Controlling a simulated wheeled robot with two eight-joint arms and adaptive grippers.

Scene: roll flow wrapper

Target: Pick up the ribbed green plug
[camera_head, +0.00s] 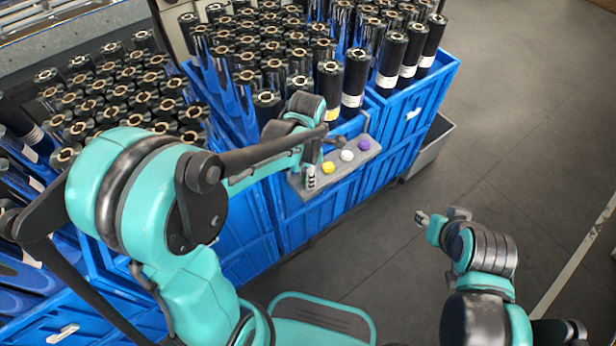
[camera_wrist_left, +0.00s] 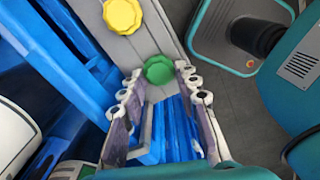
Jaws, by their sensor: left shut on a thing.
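The ribbed green plug (camera_wrist_left: 159,69) shows in the left wrist view between the fingertips of my left gripper (camera_wrist_left: 163,82). The gripper is shut on it. The plug is at the end of a narrow grey shelf (camera_wrist_left: 153,37); I cannot tell whether it is still touching the shelf. In the head view my left gripper (camera_head: 313,173) is at the near left end of the shelf, and the plug is hidden behind it. My right gripper (camera_head: 422,217) is off to the right over the floor, far from the plug; its finger state is too small to tell.
A yellow plug (camera_head: 328,167), a white plug (camera_head: 347,155) and a purple plug (camera_head: 364,144) stand in a row on the shelf. Blue crates (camera_head: 405,115) full of dark film rolls stand behind and left. The floor (camera_head: 520,130) to the right is open.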

